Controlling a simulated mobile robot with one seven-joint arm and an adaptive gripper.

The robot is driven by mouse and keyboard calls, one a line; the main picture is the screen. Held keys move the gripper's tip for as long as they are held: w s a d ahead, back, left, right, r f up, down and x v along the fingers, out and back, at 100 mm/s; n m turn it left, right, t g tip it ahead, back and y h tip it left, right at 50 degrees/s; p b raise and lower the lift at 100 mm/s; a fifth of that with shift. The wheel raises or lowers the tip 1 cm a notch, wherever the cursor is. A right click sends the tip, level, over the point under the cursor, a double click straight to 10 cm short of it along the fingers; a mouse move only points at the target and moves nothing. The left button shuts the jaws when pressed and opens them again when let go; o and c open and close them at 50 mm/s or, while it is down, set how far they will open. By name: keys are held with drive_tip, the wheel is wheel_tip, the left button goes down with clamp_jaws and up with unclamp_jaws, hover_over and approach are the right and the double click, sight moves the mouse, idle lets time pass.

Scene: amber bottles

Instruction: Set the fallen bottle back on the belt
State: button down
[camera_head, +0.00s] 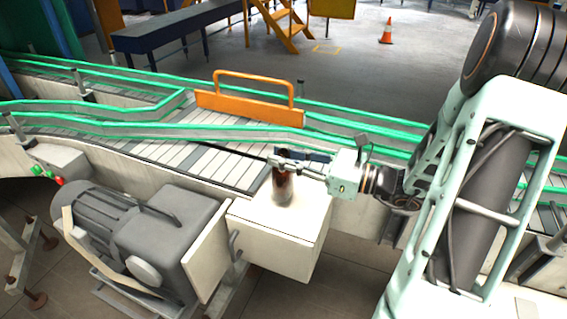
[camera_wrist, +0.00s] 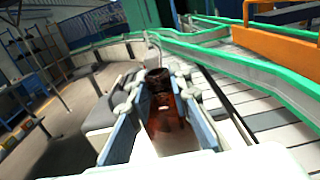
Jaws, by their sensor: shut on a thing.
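The amber bottle (camera_head: 283,188) is upright at the top of a white box beside the belt, in the head view. My gripper (camera_head: 285,163) is shut on its upper part, reaching in from the right. In the wrist view the bottle (camera_wrist: 163,115) shows between the two fingers of my gripper (camera_wrist: 158,105). I cannot tell for sure whether its base touches the box. The slatted belt (camera_head: 215,165) runs just behind the bottle, past a green-topped guide rail (camera_head: 200,131).
The white box (camera_head: 290,235) stands at the belt's near side. A grey motor (camera_head: 140,225) is to its left. An orange handled gate (camera_head: 250,107) stands over the belt. Green-topped rails border the belt. The slats left of the gripper are bare.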

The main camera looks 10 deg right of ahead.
drive_tip(key=shift+f, duration=1)
drive_tip(key=shift+f, duration=0.15)
drive_tip(key=c, duration=1.8)
unclamp_jaws()
drive_tip(key=shift+o, duration=0.2)
